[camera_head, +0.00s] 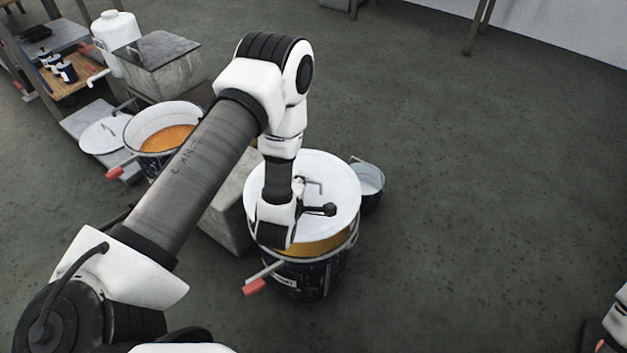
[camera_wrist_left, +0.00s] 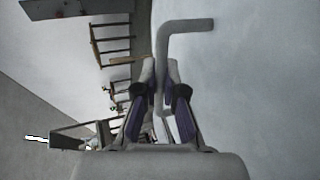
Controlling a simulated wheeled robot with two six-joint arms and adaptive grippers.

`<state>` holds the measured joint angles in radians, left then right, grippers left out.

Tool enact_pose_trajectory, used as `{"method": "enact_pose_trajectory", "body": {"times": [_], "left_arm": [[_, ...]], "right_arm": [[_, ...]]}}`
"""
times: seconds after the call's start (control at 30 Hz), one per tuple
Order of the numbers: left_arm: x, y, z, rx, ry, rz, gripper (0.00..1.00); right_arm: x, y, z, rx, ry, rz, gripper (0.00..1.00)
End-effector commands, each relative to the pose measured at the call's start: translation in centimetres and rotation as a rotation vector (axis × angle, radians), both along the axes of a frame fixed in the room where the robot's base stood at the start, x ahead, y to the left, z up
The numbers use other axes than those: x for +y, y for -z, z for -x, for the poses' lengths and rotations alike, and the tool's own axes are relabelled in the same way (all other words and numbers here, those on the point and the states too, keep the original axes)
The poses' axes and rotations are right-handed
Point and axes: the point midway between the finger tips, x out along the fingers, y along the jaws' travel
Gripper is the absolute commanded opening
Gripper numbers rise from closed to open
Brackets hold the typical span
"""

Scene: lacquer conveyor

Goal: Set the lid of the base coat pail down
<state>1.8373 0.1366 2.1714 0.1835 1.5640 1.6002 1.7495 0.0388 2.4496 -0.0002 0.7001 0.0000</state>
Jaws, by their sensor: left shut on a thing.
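My left gripper (camera_head: 300,190) is shut on the bent rod handle of a round white lid (camera_head: 335,175). In the left wrist view, the handle (camera_wrist_left: 187,26) runs between the fingers (camera_wrist_left: 160,100), and the white lid (camera_wrist_left: 250,90) fills the right side. The lid is over a dark pail (camera_head: 305,280) with a white label and a red-ended lever. A strip of orange-yellow content (camera_head: 318,246) shows below the lid's front edge, so the lid does not fully cover the pail.
A second pail (camera_head: 133,120) of orange liquid stands open behind my left arm. Another white lid (camera_head: 102,135) lies left of it. A small grey bucket (camera_head: 370,182) stands right of the front pail. The floor (camera_head: 490,200) to the right is clear.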

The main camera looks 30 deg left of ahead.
Motion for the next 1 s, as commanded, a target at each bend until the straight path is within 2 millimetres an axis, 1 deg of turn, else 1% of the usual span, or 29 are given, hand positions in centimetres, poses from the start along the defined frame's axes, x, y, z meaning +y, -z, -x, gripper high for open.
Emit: {"method": "enact_pose_trajectory", "body": {"times": [0.03, 0.17, 0.23, 0.5, 0.6, 0.73, 1.0], "left_arm": [[-0.1, 0.4, 0.0, -0.003, 0.001, -0.002, 0.00], [-0.1, 0.9, 0.0, -0.001, 0.002, -0.003, 0.00], [-0.1, 1.6, 0.0, -0.001, 0.002, -0.003, 0.00], [-0.1, 5.4, 0.0, 0.000, 0.003, -0.002, 0.00], [-0.1, 6.4, 0.0, -0.002, 0.003, -0.002, 0.00], [-0.1, 7.0, 0.0, -0.002, 0.003, -0.002, 0.00], [-0.1, 6.9, 0.0, -0.002, 0.003, -0.002, 0.00]], "right_arm": [[0.0, 0.4, 0.0, -0.001, 0.000, 0.000, 0.40], [0.0, 0.8, 0.0, -0.001, 0.001, 0.000, 0.40], [0.0, 1.4, 0.0, -0.001, 0.001, 0.000, 0.40], [0.0, 4.7, 0.0, 0.000, 0.001, 0.000, 0.40], [0.0, 5.6, 0.0, 0.000, 0.001, 0.000, 0.40], [0.0, 6.0, 0.0, 0.000, 0.001, 0.000, 0.40], [0.0, 5.9, 0.0, 0.000, 0.001, 0.000, 0.40]]}}
